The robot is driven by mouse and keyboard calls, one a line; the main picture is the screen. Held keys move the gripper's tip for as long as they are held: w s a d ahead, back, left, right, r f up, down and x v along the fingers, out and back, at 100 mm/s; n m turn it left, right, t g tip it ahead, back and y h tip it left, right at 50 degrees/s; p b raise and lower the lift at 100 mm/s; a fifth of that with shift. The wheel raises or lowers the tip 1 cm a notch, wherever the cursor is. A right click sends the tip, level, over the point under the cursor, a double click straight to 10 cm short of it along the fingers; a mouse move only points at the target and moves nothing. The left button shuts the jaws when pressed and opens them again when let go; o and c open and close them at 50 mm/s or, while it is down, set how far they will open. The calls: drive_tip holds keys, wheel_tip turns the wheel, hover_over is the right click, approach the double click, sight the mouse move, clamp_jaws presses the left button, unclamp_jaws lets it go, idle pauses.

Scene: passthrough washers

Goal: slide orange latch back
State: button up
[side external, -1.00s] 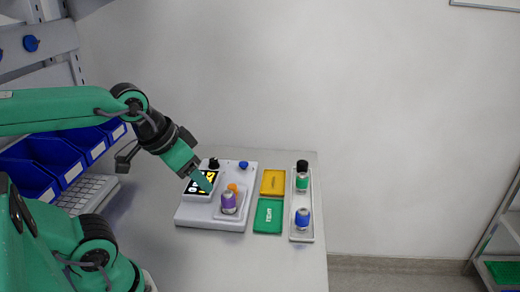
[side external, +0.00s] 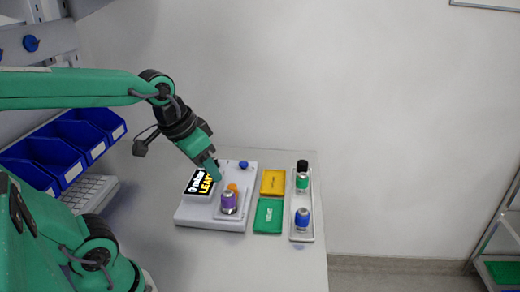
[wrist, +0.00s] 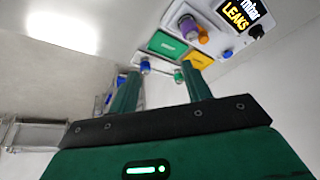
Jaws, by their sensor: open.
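The orange latch (side external: 232,187) is a small knob on the white test station (side external: 206,220), just behind a purple part (side external: 228,204) with a pale top. In the wrist view the orange latch (wrist: 205,34) shows beside the purple part (wrist: 188,22). My gripper (side external: 217,177) is open and empty, its tips above the station and a little up and left of the latch in the side view. In the wrist view my gripper's two green fingers (wrist: 160,68) are spread apart, with nothing between them. I cannot tell the exact height gap to the latch.
The station's black display (side external: 202,183) shows "LEAKS" in yellow. A blue knob (side external: 243,164) sits at the station's back. To the right lie a yellow tray (side external: 273,183), a green tray (side external: 269,217) and a white rack (side external: 302,236) holding green- and blue-banded parts.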

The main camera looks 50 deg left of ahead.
drive_tip(key=w+a+f+g, duration=0.2)
drive_tip(key=w+a+f, duration=0.1)
drive_tip(key=w+a, duration=0.4)
drive_tip(key=g, duration=0.3)
hover_over(232, 186)
wheel_tip(232, 186, down, 8)
drive_tip(key=shift+d+r, duration=0.1)
drive_tip(key=shift+r, duration=0.15)
drive_tip(key=shift+f, duration=0.1)
drive_tip(key=shift+f, duration=0.1)
drive_tip(key=shift+f, duration=3.8)
